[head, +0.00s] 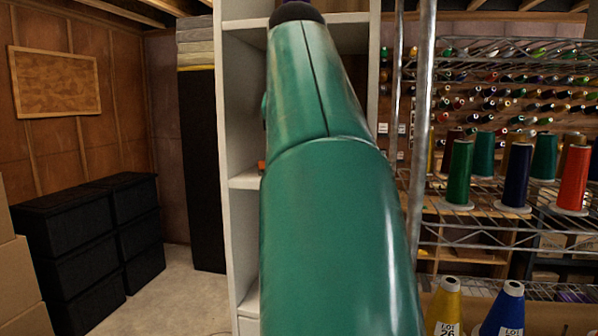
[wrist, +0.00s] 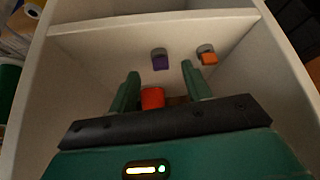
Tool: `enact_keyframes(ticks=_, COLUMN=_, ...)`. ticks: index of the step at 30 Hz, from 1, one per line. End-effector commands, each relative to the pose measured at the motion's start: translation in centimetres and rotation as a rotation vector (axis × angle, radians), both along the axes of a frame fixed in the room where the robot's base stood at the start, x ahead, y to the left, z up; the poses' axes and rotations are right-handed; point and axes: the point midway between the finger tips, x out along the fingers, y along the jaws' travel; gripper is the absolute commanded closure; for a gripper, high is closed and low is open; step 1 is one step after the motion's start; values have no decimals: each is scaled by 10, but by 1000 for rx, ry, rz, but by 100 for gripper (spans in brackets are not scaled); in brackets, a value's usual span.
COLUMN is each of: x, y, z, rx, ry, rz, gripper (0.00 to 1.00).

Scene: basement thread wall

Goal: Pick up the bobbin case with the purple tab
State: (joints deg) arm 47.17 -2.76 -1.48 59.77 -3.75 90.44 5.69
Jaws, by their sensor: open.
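The bobbin case with the purple tab (wrist: 160,61) sits on a shelf of the white shelving unit in the wrist view, beyond my fingertips and roughly midway between them. My gripper (wrist: 159,72) is open, with its two green fingers apart and nothing held between them. A bobbin case with an orange tab (wrist: 208,57) sits to the right of the purple one, apart from it. A red object (wrist: 152,98) lies nearer, between my fingers in the picture; its lower part is hidden by my gripper. The head view does not show the purple tab, and my green arm covers much of the shelf there.
The white shelving unit (head: 239,130) has side walls close on both sides of my gripper. A wire rack with thread cones (head: 459,172) stands to the right. Black bins (head: 70,235) stand at the left, with bare floor (head: 185,285) between.

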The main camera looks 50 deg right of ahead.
Motion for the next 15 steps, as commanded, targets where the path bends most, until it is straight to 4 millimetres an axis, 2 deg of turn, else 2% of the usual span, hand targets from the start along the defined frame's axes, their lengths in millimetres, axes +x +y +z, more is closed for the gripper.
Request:
enact_keyframes(ticks=3, x=5, y=-7, z=-17, rx=2, ry=2, rz=-1, gripper=51)
enact_keyframes(ticks=6, x=8, y=-12, z=-26, rx=1, ry=1, rz=0, gripper=51)
enact_keyframes(ticks=14, x=9, y=-13, z=-29, rx=0, ry=0, rz=0, gripper=51)
enact_keyframes(ticks=15, x=9, y=-13, z=-29, rx=0, ry=0, rz=0, gripper=57)
